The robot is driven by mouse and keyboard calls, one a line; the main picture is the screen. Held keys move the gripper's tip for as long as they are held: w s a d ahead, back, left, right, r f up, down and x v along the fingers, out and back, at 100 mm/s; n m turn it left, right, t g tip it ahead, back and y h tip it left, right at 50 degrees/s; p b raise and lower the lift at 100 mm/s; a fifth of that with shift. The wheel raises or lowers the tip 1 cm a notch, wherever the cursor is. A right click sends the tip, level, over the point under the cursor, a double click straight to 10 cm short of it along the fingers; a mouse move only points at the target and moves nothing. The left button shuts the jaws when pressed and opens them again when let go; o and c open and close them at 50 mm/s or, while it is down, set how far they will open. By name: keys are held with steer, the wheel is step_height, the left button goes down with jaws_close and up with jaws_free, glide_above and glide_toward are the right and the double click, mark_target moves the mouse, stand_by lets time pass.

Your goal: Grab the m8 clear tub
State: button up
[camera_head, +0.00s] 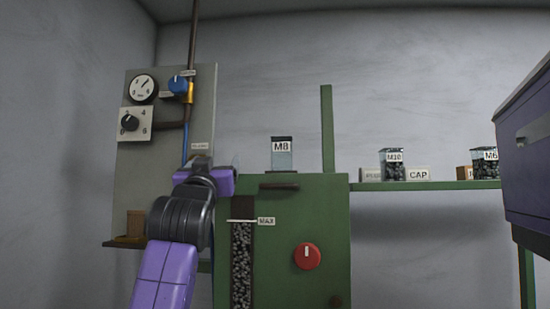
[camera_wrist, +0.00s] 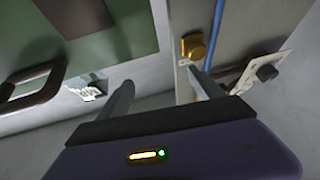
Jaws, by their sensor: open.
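The M8 clear tub (camera_head: 282,160) stands upright on top of the green machine cabinet in the head view. It has a dark top, a white M8 label and see-through walls; I see no parts in it. My gripper (camera_head: 236,164) is to the left of the tub, apart from it, near the cabinet's left top edge. In the wrist view my gripper (camera_wrist: 161,84) is open, its two grey fingers spread with nothing between them. A small pale patch with dark marks (camera_wrist: 91,91) shows left of the fingers; I cannot tell whether it is the tub.
The green cabinet (camera_head: 318,215) has a dark handle (camera_head: 279,186), a red knob (camera_head: 307,256) and a window of dark parts. A gauge panel (camera_head: 138,180) is on the left. A shelf (camera_head: 440,186) on the right holds M10 and M6 tubs. A purple machine (camera_head: 527,150) stands far right.

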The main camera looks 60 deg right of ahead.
mark_target(282, 141)
steer(key=s+d+r+m+g+y, duration=0.25)
steer(key=s+d+r+g, duration=0.35)
steer(key=r, duration=0.5)
steer(key=s+y, duration=0.1)
steer(key=s, duration=0.1)
steer(key=s+d+f+y, duration=0.1)
steer(key=s+y, duration=0.1)
steer(key=s+d+f+g+y+p, duration=0.1)
steer(key=s+y, duration=0.1)
steer(key=shift+s+d+f+n, duration=0.1)
steer(key=shift+n, duration=0.15)
steer(key=shift+d+f, duration=0.1)
steer(key=shift+d, duration=0.2)
steer(key=p+x, duration=0.1)
steer(key=x, duration=0.2)
steer(key=r+p+x, duration=0.1)
steer(key=p+x, duration=0.1)
steer(key=x, duration=0.1)
steer(key=shift+d, duration=0.2)
steer(key=shift+w+d+f, duration=0.2)
steer(key=shift+w+d, duration=0.1)
steer(key=shift+d, duration=0.05)
jaws_close()
